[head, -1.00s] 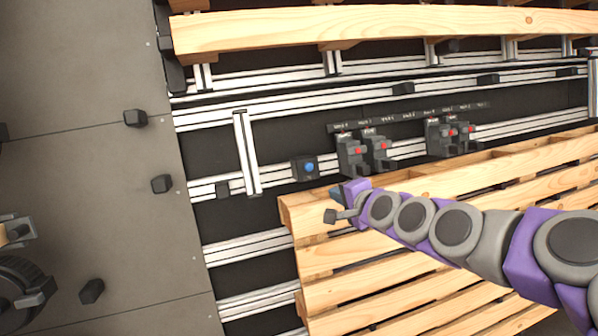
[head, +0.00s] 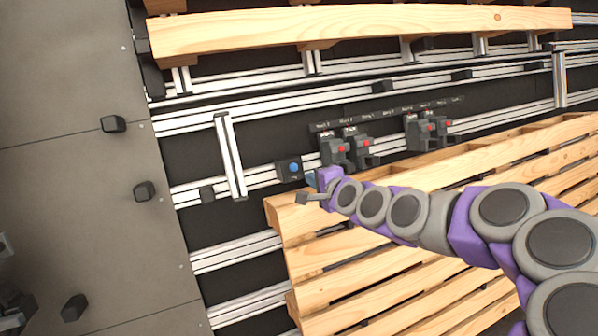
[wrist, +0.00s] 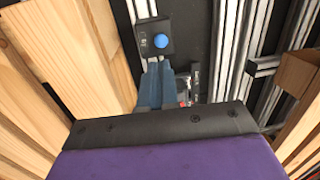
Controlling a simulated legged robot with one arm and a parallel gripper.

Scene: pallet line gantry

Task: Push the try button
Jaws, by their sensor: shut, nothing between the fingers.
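A blue round button on a small dark box (head: 289,170) is mounted on a white rail, left of the red-button units. It also shows in the wrist view, where the blue button (wrist: 161,41) sits just beyond my fingertips. My gripper (head: 311,180) is shut and empty, close to the right and lower side of the blue button's box. In the wrist view the shut fingers of my gripper (wrist: 156,68) point at the box's lower edge. I cannot tell whether they touch it. No label on the blue button is readable.
Dark units with red buttons (head: 340,148) stand right of the blue button, under a labelled strip (head: 385,115). A wooden pallet (head: 400,290) lies below my arm, and a wooden beam (head: 360,30) crosses the top. Grey floor plates (head: 70,200) lie at the left.

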